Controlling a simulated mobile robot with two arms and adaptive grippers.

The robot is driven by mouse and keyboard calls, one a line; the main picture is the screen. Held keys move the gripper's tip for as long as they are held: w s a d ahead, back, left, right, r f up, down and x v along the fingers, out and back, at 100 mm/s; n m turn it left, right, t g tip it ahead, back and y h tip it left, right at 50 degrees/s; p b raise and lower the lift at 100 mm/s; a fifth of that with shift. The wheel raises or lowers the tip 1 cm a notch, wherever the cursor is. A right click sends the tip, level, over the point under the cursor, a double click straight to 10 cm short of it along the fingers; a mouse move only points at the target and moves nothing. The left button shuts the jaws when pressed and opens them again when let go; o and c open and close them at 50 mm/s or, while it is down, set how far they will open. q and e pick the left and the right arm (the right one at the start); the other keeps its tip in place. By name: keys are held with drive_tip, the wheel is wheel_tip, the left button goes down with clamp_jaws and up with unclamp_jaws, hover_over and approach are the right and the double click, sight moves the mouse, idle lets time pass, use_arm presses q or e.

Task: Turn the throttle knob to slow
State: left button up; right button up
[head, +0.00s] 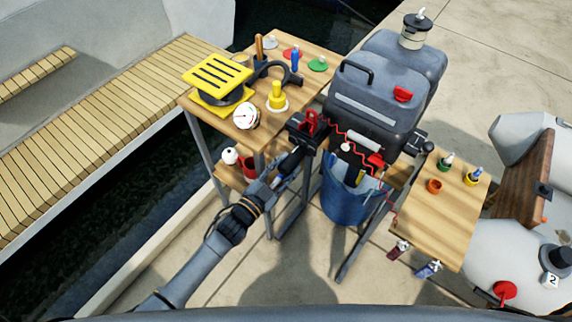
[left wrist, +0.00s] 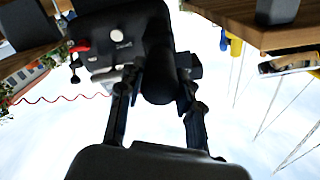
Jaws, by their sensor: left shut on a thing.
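The dark grey outboard motor (head: 375,105) stands in the middle of the head view. My left gripper (head: 293,160) reaches up to the near left side of the motor. In the left wrist view my two left fingers (left wrist: 158,100) are on either side of a dark rounded grip (left wrist: 158,84), which appears to be the throttle knob, and are shut on it. The grip is mostly hidden by my gripper in the head view, and no speed marking is readable. My right gripper is not in view.
A wooden table (head: 190,103) at the left holds a yellow slotted block (head: 218,72) and several small items. A blue bucket (head: 343,198) stands below the motor. A red coiled cord (head: 352,138) hangs close by. A smaller wooden table (head: 440,215) is at the right.

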use_arm(q)
drive_tip(key=shift+n, duration=1.8)
drive_tip(key=o, duration=1.2)
drive_tip(key=shift+c, duration=0.2)
drive_tip(key=v, duration=1.2)
drive_tip(key=shift+a+f, duration=0.1)
